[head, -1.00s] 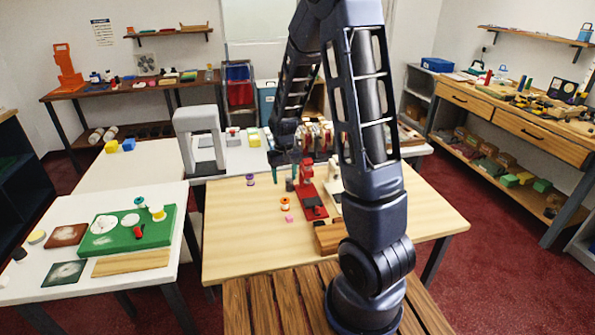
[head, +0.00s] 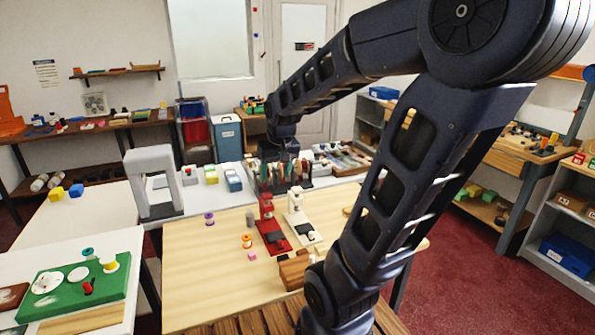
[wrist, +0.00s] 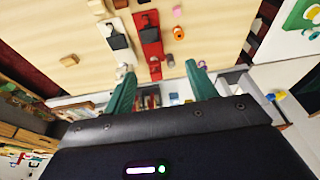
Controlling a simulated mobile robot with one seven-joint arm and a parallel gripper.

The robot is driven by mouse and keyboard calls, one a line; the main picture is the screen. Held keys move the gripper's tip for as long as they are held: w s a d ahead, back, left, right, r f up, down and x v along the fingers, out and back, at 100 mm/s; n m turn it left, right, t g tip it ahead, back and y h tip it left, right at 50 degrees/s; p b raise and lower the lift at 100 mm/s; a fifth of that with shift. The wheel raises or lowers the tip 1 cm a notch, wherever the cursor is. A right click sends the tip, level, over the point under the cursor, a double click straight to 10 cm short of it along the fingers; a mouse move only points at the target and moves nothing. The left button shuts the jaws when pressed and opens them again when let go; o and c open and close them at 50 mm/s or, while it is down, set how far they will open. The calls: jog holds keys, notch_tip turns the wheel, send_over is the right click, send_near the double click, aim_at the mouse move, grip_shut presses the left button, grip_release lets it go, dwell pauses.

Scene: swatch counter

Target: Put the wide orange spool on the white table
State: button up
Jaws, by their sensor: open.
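The orange spool (head: 247,242) stands on the pale wooden table (head: 190,270), left of a red stand. In the wrist view the orange spool (wrist: 178,33) lies beyond my fingertips, apart from them. My gripper (head: 277,180) is open, its teal fingers pointing down near the wooden table's far edge, behind the stands. In the wrist view my gripper (wrist: 160,82) shows nothing held between its fingers. A white table (head: 30,257) at the left front carries a green board (head: 60,290) with teal, yellow and red spools and white discs.
A purple spool (head: 209,218) and pink block (head: 252,256) are near the orange spool. The red stand (head: 268,228), a cream stand (head: 298,222) and a brown block (head: 292,270) stand to its right. A grey arch (head: 153,180) rises behind the wooden table.

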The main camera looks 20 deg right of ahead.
jog(key=s+d+r, duration=0.1)
jog(key=s+r, duration=0.1)
jog(key=s, duration=0.2)
jog(key=s+d+r+t, duration=0.1)
jog(key=s+r, duration=0.1)
jog(key=s, duration=0.3)
jog(key=shift+s+d+r+m+h, duration=0.25)
jog(key=shift+s+r+m+h, duration=0.05)
jog(key=shift+o, duration=0.4)
jog(key=shift+s+d+t, duration=0.1)
jog(key=shift+s+t, duration=0.2)
jog(key=shift+s, duration=0.1)
